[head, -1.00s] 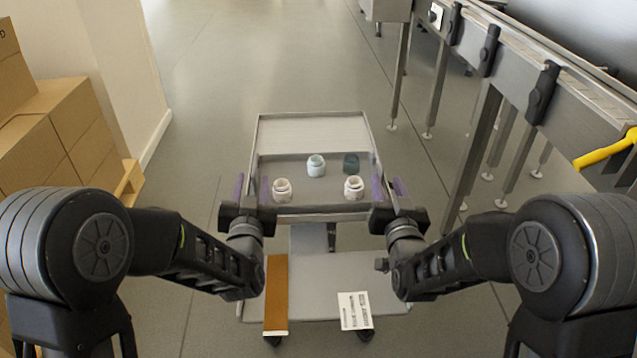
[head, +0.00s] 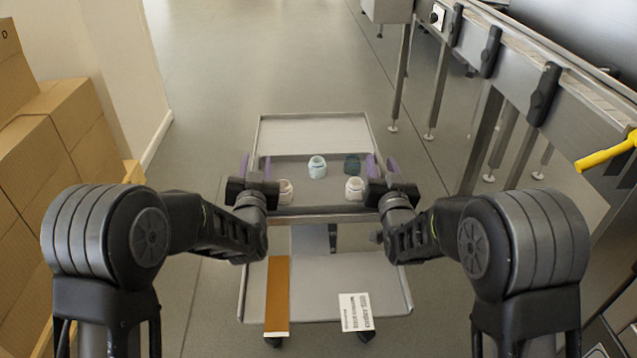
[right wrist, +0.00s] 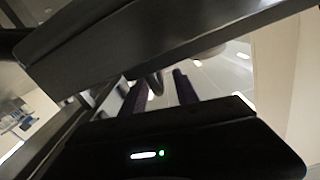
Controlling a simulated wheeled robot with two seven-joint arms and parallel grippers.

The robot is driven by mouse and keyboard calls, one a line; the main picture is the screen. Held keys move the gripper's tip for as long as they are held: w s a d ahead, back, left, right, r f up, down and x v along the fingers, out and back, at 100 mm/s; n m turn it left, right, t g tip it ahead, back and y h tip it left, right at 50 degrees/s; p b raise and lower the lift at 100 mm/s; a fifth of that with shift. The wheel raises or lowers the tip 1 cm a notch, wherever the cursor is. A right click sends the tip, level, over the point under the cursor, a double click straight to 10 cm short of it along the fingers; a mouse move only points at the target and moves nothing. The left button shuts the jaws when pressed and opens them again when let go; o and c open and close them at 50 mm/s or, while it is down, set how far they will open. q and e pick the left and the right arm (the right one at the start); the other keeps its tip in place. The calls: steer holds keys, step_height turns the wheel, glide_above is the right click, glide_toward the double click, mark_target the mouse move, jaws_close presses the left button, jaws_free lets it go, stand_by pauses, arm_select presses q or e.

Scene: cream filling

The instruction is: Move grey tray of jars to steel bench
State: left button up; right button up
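The grey tray (head: 335,208) lies on the upper level of a wheeled cart ahead of me. Several small jars stand upright in it: a pale blue one (head: 317,167), a dark teal one (head: 352,165) and white ones at the front, such as the right one (head: 354,188). My left gripper (head: 255,167) is at the tray's left side, its purple fingers apart. My right gripper (head: 382,166) is at the right side, fingers also apart. The right wrist view shows its two purple fingers (right wrist: 160,92) with a gap and a dark curved part near it. I cannot tell which surface is the steel bench.
The cart's lower shelf (head: 325,285) holds a brown strip (head: 277,295) and a white printed label (head: 356,311). Cardboard boxes (head: 45,150) are stacked on the left. A steel conveyor frame (head: 590,115) with a yellow handle (head: 605,152) runs along the right. The floor beyond the cart is clear.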

arm_select(q)
steer(key=shift+c, duration=0.6)
arm_select(e)
steer(key=shift+c, duration=0.6)
arm_select(q)
jaws_close()
arm_select(e)
jaws_close()
arm_select(q)
steer(key=shift+d, duration=0.1)
